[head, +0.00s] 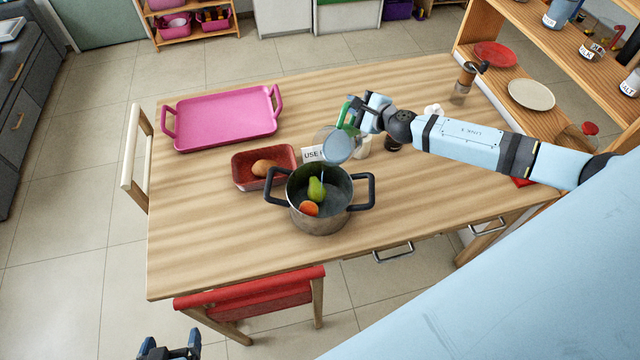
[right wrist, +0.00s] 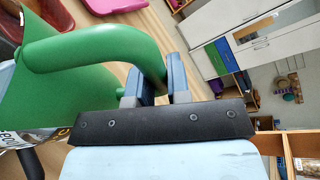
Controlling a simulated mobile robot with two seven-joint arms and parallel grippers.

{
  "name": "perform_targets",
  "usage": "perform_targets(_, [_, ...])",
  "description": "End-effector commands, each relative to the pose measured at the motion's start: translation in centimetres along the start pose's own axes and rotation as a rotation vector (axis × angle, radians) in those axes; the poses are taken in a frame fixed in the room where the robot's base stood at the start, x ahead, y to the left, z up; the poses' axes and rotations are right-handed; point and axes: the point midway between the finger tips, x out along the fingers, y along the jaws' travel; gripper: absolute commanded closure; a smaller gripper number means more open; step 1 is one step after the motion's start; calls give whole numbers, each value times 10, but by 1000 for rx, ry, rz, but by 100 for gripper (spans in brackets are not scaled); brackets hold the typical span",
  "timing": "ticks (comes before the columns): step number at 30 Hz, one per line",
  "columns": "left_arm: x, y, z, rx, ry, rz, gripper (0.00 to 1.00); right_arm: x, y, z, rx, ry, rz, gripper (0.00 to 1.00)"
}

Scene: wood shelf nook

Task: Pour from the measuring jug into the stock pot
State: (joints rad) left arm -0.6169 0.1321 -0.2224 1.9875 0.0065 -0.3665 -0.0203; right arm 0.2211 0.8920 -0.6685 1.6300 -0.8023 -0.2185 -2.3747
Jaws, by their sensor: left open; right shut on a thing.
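The stock pot (head: 320,215) stands upright near the table's front edge, a dark-handled metal pot. Inside lie a green pear (head: 316,189) and an orange-red round item (head: 309,208). My right gripper (head: 357,114) is shut on the green handle of the measuring jug (head: 338,148). The jug is held above the pot's far rim and looks tilted; I cannot tell whether anything flows from it. Its green handle and side (right wrist: 95,48) fill the left of the right wrist view. My left gripper (head: 170,347) is open and empty at the bottom left, off the table.
A red dish (head: 240,178) with a brown item sits left of the pot, near a card partly hidden by the jug. A pink tray (head: 225,118) lies at the back left. A pepper mill (head: 464,82) stands at the right. A red chair (head: 250,296) is at the front.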

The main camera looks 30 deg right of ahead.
Motion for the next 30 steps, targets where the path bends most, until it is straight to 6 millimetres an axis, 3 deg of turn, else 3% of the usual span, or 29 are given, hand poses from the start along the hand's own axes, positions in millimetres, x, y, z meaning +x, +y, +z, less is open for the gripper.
perform_targets(30, [4, 2, 10, 0, -5, 6, 10, -4, 2, 11, -103, -1, -45, 100])
